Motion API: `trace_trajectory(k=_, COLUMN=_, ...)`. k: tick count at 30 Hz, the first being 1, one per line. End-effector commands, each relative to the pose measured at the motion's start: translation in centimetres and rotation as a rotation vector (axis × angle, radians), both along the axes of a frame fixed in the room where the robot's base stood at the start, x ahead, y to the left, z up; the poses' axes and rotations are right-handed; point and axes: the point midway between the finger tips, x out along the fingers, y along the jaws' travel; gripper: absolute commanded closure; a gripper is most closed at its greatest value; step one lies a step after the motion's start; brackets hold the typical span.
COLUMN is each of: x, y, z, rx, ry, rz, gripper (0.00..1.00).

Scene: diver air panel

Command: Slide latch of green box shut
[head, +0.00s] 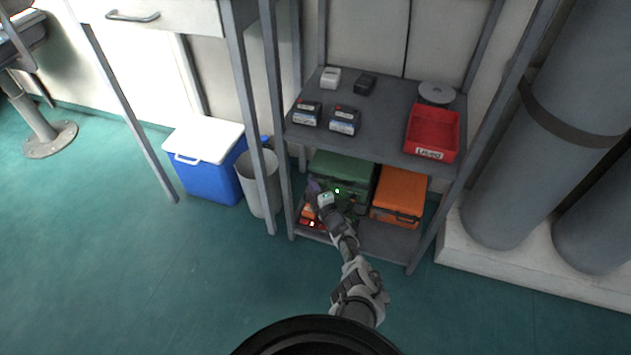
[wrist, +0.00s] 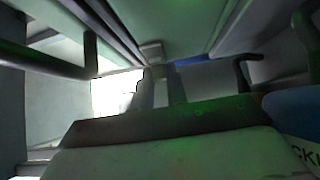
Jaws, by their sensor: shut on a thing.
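The green box (head: 343,167) stands on the lower shelf of the grey rack, left of an orange box. My gripper (head: 326,197) is low in front of the green box's front face, its arm reaching up from the bottom of the head view. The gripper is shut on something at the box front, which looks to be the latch. The latch itself is hidden behind the gripper, so its position cannot be told. In the wrist view a broad grey-green surface (wrist: 170,150) fills the bottom, close to the camera; I cannot tell which part it is.
The orange box (head: 400,190) stands close on the right. A small orange-red thing (head: 310,222) lies at the shelf's left front. The upper shelf (head: 385,105) carries dark batteries and a red bin (head: 433,132). A rack post (head: 282,150) and a grey waste bin (head: 258,185) stand left.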

Motion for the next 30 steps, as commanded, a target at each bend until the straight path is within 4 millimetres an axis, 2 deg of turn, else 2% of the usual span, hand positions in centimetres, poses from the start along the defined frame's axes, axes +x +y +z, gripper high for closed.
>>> trace_trajectory(k=5, x=0.2, y=0.2, z=0.1, rx=-0.001, ry=0.0, rz=0.003, gripper=1.0)
trace_trajectory(k=6, x=0.2, y=0.2, z=0.1, rx=-0.001, ry=0.0, rz=0.003, gripper=0.81)
trace_trajectory(k=10, x=0.2, y=0.2, z=0.1, rx=-0.001, ry=0.0, rz=0.002, gripper=0.64)
trace_trajectory(k=11, x=0.2, y=0.2, z=0.1, rx=-0.001, ry=0.0, rz=0.002, gripper=0.63)
trace_trajectory(k=21, x=-0.3, y=-0.2, z=0.2, rx=0.0, ry=0.0, rz=0.0, gripper=0.63)
trace_trajectory(k=30, x=-4.0, y=-2.0, z=0.6, rx=0.0, ry=0.001, rz=-0.002, gripper=0.63)
